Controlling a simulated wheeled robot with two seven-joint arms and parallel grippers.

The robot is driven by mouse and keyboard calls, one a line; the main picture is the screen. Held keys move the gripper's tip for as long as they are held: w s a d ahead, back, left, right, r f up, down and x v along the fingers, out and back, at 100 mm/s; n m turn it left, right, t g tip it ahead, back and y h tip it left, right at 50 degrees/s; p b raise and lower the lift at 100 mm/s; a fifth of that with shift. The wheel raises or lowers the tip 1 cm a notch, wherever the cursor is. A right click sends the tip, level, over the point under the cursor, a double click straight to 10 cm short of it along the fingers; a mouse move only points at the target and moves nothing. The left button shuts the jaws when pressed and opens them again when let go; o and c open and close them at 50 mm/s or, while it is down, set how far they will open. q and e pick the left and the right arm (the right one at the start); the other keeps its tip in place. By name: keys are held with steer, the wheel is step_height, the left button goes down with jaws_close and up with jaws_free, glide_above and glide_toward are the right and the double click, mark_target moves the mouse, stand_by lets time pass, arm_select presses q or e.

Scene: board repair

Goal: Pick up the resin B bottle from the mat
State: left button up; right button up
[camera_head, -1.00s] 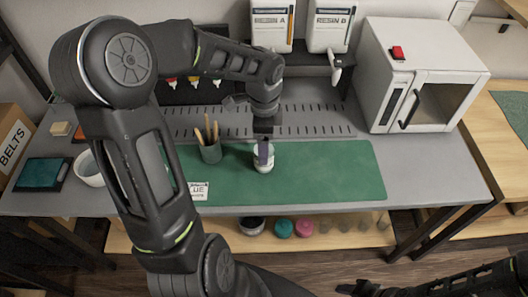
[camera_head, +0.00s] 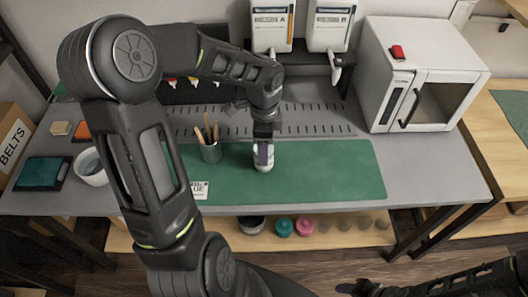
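A small white bottle (camera_head: 263,164) stands upright on the green mat (camera_head: 325,170), near the mat's middle. Its label cannot be read, so I cannot tell from its markings that it is resin B. My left gripper (camera_head: 263,154) points straight down at the bottle's top. A finger covers part of the bottle's upper body, and I cannot tell whether the fingers are closed on it. My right gripper (camera_head: 357,288) is low at the bottom edge, away from the table and empty; its finger opening is unclear.
A brush cup (camera_head: 210,152) stands just left of the bottle. A white labelled card (camera_head: 200,190) lies at the mat's front left. Two dispensers (camera_head: 272,25) (camera_head: 331,25) hang behind, and a white oven (camera_head: 420,75) stands right. The mat's right half is clear.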

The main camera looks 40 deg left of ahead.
arm_select(q)
jaws_close()
stand_by(0.4)
steer(key=shift+r, duration=0.15)
step_height(320, 180, up, 10)
steer(key=shift+f, duration=0.1)
stand_by(0.3)
stand_by(0.5)
